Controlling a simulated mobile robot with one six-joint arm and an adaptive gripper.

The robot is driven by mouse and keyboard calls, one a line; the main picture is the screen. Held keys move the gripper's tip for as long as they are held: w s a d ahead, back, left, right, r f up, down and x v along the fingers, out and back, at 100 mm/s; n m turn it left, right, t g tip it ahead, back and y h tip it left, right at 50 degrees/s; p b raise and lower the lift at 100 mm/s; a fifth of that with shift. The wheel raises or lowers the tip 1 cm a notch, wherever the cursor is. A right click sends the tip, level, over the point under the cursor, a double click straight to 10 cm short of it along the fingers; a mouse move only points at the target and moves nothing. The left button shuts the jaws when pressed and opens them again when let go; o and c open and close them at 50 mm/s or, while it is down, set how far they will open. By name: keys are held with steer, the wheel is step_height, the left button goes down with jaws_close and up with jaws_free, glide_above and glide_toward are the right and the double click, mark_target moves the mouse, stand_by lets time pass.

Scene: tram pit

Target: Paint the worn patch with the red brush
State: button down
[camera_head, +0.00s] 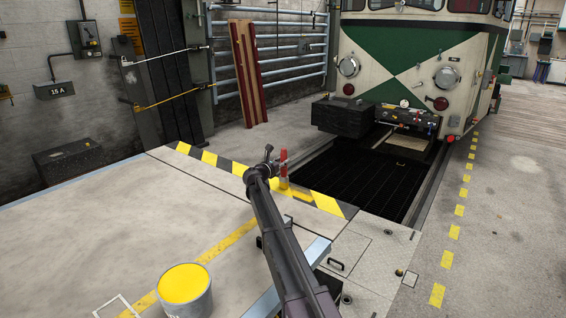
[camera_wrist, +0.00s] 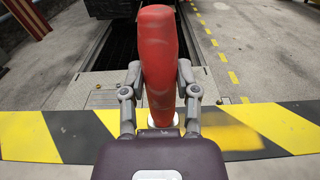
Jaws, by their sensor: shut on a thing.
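My gripper (camera_head: 281,170) is shut on the red brush (camera_head: 284,183) above the black-and-yellow edge stripe (camera_head: 209,157). In the wrist view, the red brush (camera_wrist: 158,60) stands between the fingers of my gripper (camera_wrist: 160,92), its thick handle upright. Its lower end is mostly hidden by my gripper's body, so I cannot see the bristles or whether they touch the floor. A blurred yellow area (camera_wrist: 228,136) lies across a black band of the stripe, right of the brush; I cannot tell whether it is the worn patch. A bucket of yellow paint (camera_head: 184,284) stands open at the bottom.
An open pit (camera_head: 370,180) lies just beyond the stripe, with a green-and-cream tram (camera_head: 410,65) over its far end. A white square outline (camera_head: 117,307) is on the floor left of the bucket. The pale floor (camera_head: 110,225) to the left is clear.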

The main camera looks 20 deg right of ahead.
steer(key=shift+s, duration=0.1)
steer(key=shift+s+d, duration=0.5)
steer(key=shift+s+d, duration=0.1)
stand_by(0.5)
steer(key=shift+s+d, duration=0.45)
steer(key=shift+s, duration=0.1)
steer(key=shift+s+d, duration=0.5)
stand_by(0.4)
steer(key=shift+s+d, duration=0.55)
steer(key=shift+s, duration=0.05)
